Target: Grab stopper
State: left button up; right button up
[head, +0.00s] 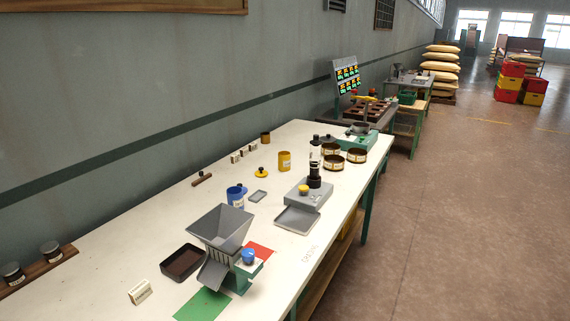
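I cannot tell for sure which thing is the stopper. A small yellow piece with a dark knob (262,171) lies on the white table (130,222), left of a yellow canister (284,161). A blue canister (236,198) with a dark blue piece at its top stands behind the grey hopper (220,228). A blue round part (248,256) sits on the hopper's green base. A yellow round piece (303,190) is on the grey scale-like device (310,195). Neither of my grippers is in view.
A dark tray (183,262) stands left of the hopper, and a flat grey tray (297,220) lies near the right edge. Several brown round containers (332,161) stand farther back. A wall (120,90) bounds the left; the floor (470,210) on the right is clear.

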aim_at(316, 141)
jog(key=i+l+u, duration=0.2)
jog(key=i+l, duration=0.15)
jog(key=i+l+u, duration=0.15)
jog(key=i+l, duration=0.15)
jog(key=l, duration=0.3)
